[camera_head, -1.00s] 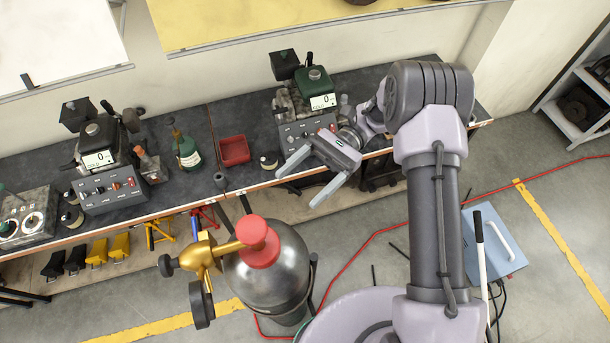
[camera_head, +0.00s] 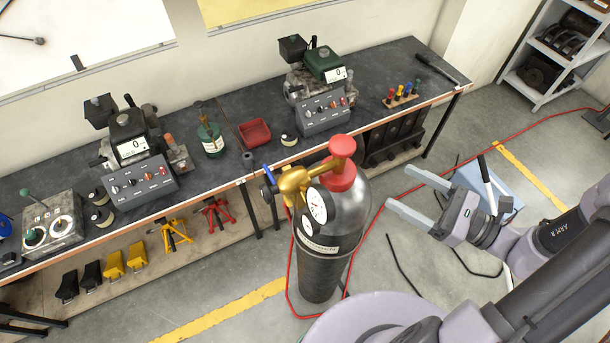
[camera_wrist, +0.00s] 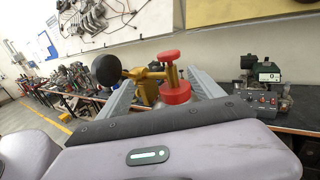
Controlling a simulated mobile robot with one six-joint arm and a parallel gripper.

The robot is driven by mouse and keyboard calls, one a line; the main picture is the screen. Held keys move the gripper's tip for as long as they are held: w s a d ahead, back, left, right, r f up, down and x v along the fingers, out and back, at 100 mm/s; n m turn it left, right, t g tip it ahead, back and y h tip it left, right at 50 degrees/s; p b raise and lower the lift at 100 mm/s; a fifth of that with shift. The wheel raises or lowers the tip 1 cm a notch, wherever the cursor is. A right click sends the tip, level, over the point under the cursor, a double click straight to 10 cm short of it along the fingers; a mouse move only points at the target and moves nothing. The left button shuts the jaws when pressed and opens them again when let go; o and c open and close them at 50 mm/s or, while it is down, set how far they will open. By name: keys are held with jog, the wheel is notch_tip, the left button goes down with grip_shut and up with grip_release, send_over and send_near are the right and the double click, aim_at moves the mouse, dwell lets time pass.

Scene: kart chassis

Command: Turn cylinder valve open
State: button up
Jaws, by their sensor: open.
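A dark grey gas cylinder (camera_head: 350,214) stands upright on the floor in front of the workbench in the head view. On its top is a red valve knob (camera_head: 342,146) above a red collar, joined to a brass regulator (camera_head: 295,182) with white-faced gauges (camera_head: 317,206). My gripper (camera_head: 408,195) is open and empty, to the right of the cylinder and apart from it, fingers pointing toward it. In the wrist view the red valve knob (camera_wrist: 169,56) and brass regulator (camera_wrist: 146,85) show ahead, between my gripper's fingers (camera_wrist: 160,95) in the picture.
The workbench (camera_head: 225,190) behind the cylinder holds test units, a red tray (camera_head: 255,132) and a green bottle (camera_head: 210,140). A red hose (camera_head: 530,128) runs over the floor. A blue box (camera_head: 480,185) lies behind my gripper. Floor right of the cylinder is mostly clear.

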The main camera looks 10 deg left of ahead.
jog(key=p, duration=0.2)
send_near(330, 142)
jog(key=x, duration=0.2)
jog(key=p+x, duration=0.1)
jog(key=x, duration=0.1)
jog(key=w+f+p+x, duration=0.1)
jog(key=x, duration=0.1)
jog(key=shift+w+d, duration=0.1)
jog(key=shift+w, duration=0.1)
jog(key=shift+w+a, duration=0.2)
jog(key=shift+a, duration=0.1)
jog(key=shift+s+a, duration=0.1)
jog(key=shift+a, duration=0.15)
jog(key=c, duration=1.3)
jog(key=shift+d+f+n+g+y+b, duration=0.15)
jog(key=shift+n+g+y+b, duration=0.2)
jog(key=shift+g+b, duration=0.2)
jog(key=shift+n+g+y, duration=0.25)
jog(key=shift+n+g, duration=0.1)
jog(key=shift+g, duration=0.2)
jog(key=o, duration=1.3)
